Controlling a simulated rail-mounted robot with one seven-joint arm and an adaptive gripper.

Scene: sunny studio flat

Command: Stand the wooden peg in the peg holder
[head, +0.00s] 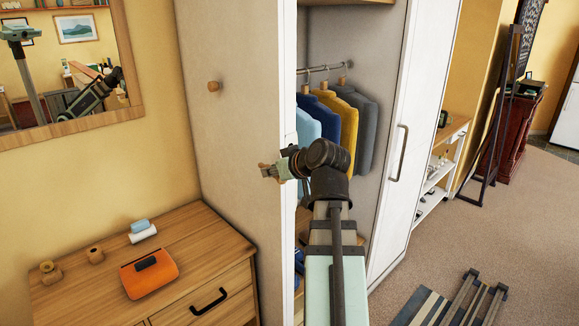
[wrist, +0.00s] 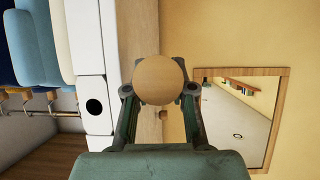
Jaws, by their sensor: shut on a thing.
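The wooden peg is between the fingers of my gripper (head: 269,171); in the head view only a small tan bit of the peg (head: 262,166) shows. In the wrist view its round tan end (wrist: 160,82) sits between the two fingertips of my gripper (wrist: 160,92), which are shut on it. The gripper is in the air in front of the white wardrobe, well above the dresser. A small wooden piece with a dark opening on top (head: 95,254), which looks like the peg holder, stands on the dresser. The gripper is up and to the right of it.
On the wooden dresser (head: 205,237) are another small wooden piece (head: 50,273), an orange box (head: 149,274) and a blue-and-white item (head: 142,231). A wooden knob (head: 214,86) sticks out of the wardrobe side (head: 240,130). Clothes (head: 325,120) hang behind my arm. A mirror (head: 70,66) hangs above the dresser.

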